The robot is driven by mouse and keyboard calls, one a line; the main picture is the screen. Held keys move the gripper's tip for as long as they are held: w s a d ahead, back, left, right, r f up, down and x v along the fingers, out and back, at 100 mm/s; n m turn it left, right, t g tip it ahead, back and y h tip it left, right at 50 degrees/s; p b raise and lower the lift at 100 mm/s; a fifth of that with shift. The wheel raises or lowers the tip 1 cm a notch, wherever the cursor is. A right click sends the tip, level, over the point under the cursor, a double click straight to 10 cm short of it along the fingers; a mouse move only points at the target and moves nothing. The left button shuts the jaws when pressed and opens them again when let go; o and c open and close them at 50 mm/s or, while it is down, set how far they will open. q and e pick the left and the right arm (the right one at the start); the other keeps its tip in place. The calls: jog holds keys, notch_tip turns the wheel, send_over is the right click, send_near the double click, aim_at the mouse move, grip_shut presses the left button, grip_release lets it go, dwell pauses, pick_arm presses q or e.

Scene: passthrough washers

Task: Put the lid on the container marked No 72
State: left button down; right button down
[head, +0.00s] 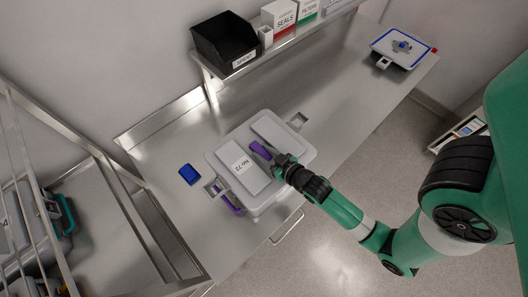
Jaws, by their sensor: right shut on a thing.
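A pale grey container (262,200) stands on the steel bench, with purple (228,201) showing at its near-left side. A pale grey lid (272,130) with two raised panels and a label reading "No 72" (241,165) lies over its top; whether it is fully seated I cannot tell. My right gripper (275,158) is shut at the purple handle (259,149) in the middle of the lid. My left gripper is not in view.
A blue block (188,174) lies left of the container. A white, blue-edged panel with a grey fitting (389,51) lies at the bench's far right end. A shelf behind holds a black bin (224,40) and boxes.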

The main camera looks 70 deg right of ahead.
jog(key=shift+w+f+b, duration=0.1)
jog(key=shift+f+b, duration=0.2)
dwell(0.4)
jog(key=c, duration=0.5)
grip_release()
jog(key=shift+o, duration=0.7)
jog(key=shift+f, duration=0.2)
jog(key=o, duration=0.3)
notch_tip(320, 180, up, 8)
jog(key=p, duration=0.7)
jog(key=shift+f, duration=0.25)
jog(key=shift+f, duration=0.1)
